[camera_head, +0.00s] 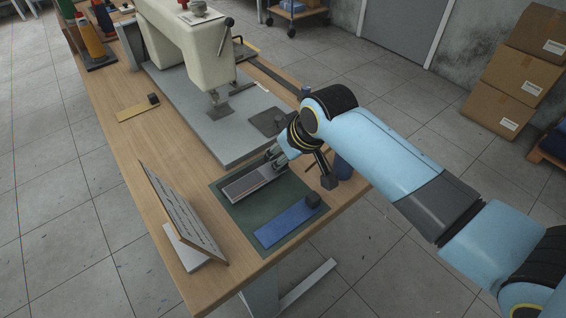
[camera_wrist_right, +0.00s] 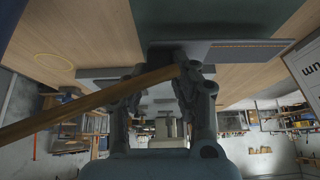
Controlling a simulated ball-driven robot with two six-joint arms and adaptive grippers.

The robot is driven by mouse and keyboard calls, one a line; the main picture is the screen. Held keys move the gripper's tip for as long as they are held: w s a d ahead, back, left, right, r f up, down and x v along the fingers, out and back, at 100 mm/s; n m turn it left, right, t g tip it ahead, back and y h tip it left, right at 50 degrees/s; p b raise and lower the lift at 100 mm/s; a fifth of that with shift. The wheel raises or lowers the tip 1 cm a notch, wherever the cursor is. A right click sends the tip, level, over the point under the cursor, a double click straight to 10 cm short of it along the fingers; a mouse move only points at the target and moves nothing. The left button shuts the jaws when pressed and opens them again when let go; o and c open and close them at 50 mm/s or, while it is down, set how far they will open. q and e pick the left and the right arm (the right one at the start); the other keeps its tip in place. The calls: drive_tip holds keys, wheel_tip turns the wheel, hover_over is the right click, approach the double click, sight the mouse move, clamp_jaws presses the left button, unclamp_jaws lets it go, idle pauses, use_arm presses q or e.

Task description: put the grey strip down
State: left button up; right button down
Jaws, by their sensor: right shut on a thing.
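The grey strip (camera_head: 243,186) is at the dark green mat (camera_head: 227,206), along its left part. My right gripper (camera_head: 276,160) is shut on its far end. The head view does not show clearly whether the strip touches the mat or is just above it. In the right wrist view the strip (camera_wrist_right: 240,50) with a dotted orange line reaches right from my fingers (camera_wrist_right: 172,68), with the mat (camera_wrist_right: 205,18) behind it. My left gripper is not in view.
A sewing machine (camera_head: 190,45) stands on a grey base (camera_head: 195,105) beyond the mat. A printed sign (camera_head: 182,212) stands left of the mat. A tan strip (camera_head: 136,112) with a dark block lies at the left. A brown bar (camera_wrist_right: 95,103) crosses the right wrist view.

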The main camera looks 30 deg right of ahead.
wheel_tip(320, 180, down, 3)
drive_tip(key=shift+r, duration=0.1)
drive_tip(key=shift+d+f, duration=0.1)
drive_tip(key=shift+f, duration=0.15)
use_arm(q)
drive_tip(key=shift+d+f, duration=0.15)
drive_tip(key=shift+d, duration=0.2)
use_arm(e)
drive_tip(key=c, duration=1.1)
unclamp_jaws()
drive_tip(key=shift+s+r, duration=0.1)
drive_tip(key=shift+r, duration=0.05)
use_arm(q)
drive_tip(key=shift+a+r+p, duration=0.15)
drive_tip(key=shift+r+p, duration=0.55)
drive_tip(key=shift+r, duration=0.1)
use_arm(e)
drive_tip(key=v, duration=1.1)
drive_tip(key=shift+s+r, duration=0.15)
drive_tip(key=shift+r, duration=0.2)
